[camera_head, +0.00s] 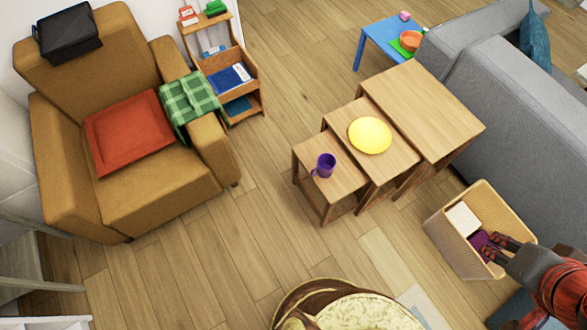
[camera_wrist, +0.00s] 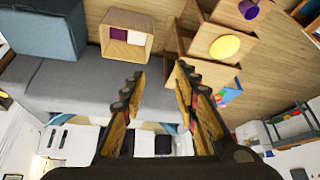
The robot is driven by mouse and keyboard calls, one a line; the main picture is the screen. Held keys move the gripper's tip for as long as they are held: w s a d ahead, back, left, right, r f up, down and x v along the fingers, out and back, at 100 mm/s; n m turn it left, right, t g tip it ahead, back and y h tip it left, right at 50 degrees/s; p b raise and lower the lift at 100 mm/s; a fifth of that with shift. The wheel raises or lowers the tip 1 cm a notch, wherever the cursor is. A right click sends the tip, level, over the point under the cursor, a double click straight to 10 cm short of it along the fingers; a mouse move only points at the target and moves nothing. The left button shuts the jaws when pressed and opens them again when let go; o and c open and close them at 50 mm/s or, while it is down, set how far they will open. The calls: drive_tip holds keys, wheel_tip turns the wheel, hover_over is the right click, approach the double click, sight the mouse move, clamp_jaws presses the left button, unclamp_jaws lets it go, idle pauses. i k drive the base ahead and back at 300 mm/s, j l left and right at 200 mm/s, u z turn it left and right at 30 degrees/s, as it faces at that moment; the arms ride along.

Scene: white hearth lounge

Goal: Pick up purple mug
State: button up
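The purple mug (camera_head: 324,165) stands upright on the lowest, smallest table (camera_head: 337,188) of a wooden nest of tables in the head view. Its handle points to the lower left. In the wrist view the mug (camera_wrist: 249,9) is at the top right edge, partly cut off. My gripper (camera_head: 490,247) is at the right of the head view, over the basket and well to the right of the mug. In the wrist view my gripper (camera_wrist: 159,75) has its fingers spread apart with nothing between them.
A yellow plate (camera_head: 370,135) lies on the middle table. A wicker basket (camera_head: 450,241) with white and purple items stands below my gripper. A grey sofa (camera_head: 510,120) is at right, a brown armchair (camera_head: 160,190) at left. Floor left of the tables is clear.

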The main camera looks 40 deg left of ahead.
sight(325, 163)
drive_tip(key=u, duration=1.45)
